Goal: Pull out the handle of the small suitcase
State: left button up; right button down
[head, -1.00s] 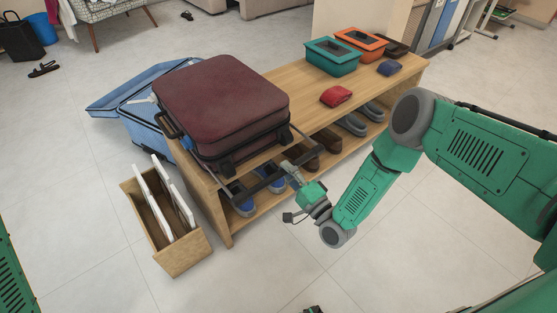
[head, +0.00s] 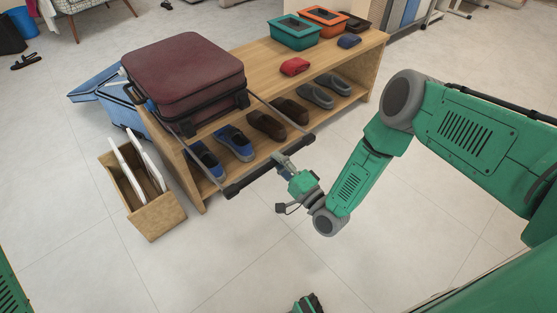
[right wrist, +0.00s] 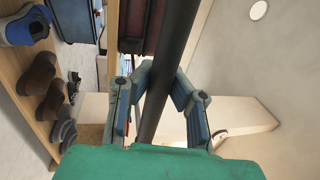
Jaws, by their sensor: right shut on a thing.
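The small maroon suitcase (head: 185,75) lies flat on top of the wooden shoe bench. Its pull handle is out toward the front right: two thin rods lead to a dark crossbar (head: 250,178), held in the air clear of the bench. My right gripper (head: 280,160) is shut on the crossbar near its middle. In the right wrist view the bar (right wrist: 172,60) runs between the two fingers (right wrist: 160,85). A dark and green part at the bottom edge of the head view looks like my left gripper (head: 307,304); its fingers are not clear.
The wooden bench (head: 262,72) holds teal (head: 294,32) and orange (head: 323,21) boxes on top and several shoes below. A wooden bin (head: 155,218) stands at its left end. An open blue suitcase (head: 98,85) lies behind. The floor in front is clear.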

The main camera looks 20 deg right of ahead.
jog(key=shift+s+a+f+g, duration=0.3)
jog(key=shift+s+f, duration=0.05)
jog(key=shift+s, duration=0.1)
jog(key=c, duration=1.5)
grip_release()
jog(key=shift+o, duration=0.3)
jog(key=shift+w+d+r, duration=0.1)
jog(key=shift+d+r, duration=0.05)
jog(key=v, duration=1.2)
jog(key=shift+f, duration=0.2)
